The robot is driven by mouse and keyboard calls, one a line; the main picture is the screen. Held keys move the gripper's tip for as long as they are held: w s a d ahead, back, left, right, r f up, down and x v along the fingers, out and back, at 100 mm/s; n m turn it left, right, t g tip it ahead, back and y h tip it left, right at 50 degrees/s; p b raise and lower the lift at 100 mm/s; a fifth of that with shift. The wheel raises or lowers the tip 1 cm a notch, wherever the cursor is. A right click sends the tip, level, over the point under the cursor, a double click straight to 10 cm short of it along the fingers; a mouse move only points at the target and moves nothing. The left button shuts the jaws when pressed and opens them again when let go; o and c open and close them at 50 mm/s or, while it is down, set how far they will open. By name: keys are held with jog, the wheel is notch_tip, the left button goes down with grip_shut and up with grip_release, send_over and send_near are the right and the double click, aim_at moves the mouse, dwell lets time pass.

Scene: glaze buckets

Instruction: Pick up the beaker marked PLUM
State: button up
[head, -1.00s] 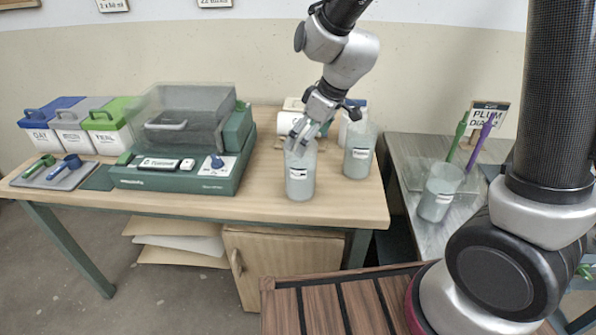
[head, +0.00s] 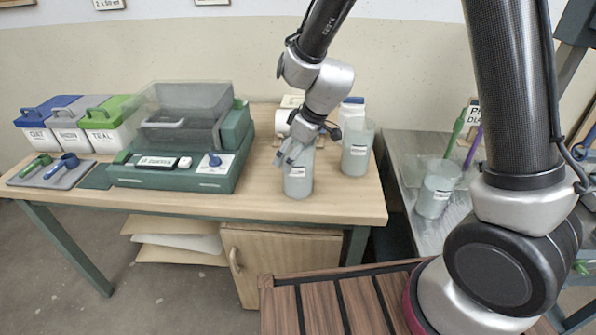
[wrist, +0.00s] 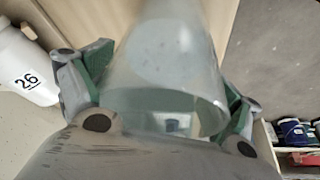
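A clear, pale beaker (head: 298,184) with a small white label stands upright near the front of the wooden table; I cannot read its label. My gripper (head: 292,155) is at its upper part, coming from above. In the wrist view the gripper's green-padded fingers (wrist: 168,95) lie on both sides of the beaker (wrist: 165,60), close to its wall; whether both pads touch is unclear. A second labelled beaker (head: 356,158) stands just behind to the right. A third beaker (head: 436,190) is on the grey side table. Neither label reads clearly.
A green machine (head: 175,182) with a clear cover stands left of the beakers. Lidded blue, grey and green bins (head: 105,138) are farther left. White containers stand close behind the gripper. A partly hidden sign (head: 472,112) stands on the side table. The table's front edge is bare.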

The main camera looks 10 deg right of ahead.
jog(key=c, duration=1.4)
jog(key=shift+s+r, duration=0.1)
